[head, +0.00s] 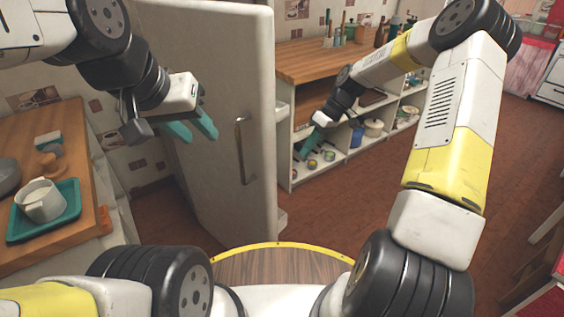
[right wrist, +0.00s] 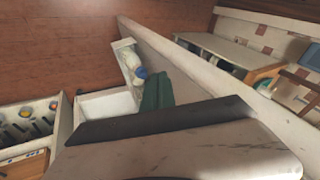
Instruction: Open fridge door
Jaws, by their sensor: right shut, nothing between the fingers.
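The fridge door (head: 215,75) is a tall off-white panel, standing open, with its outer face and bar handle (head: 240,150) toward me in the head view. Pale inner door shelves stick out past its right edge. My left gripper (head: 191,128) is open and empty, in front of the outer face, left of the handle and apart from it. My right gripper (head: 319,119) is shut and empty, right of the door edge. In the right wrist view its teal fingers (right wrist: 158,92) appear on the shelf side of the door (right wrist: 200,75). The fridge interior is hidden.
A wooden counter (head: 72,140) at left holds a teal tray (head: 72,222) with a white cup (head: 42,203). A shelf unit (head: 290,165) with pots stands at back right. An inner door shelf (right wrist: 124,58) holds a bottle (right wrist: 134,64).

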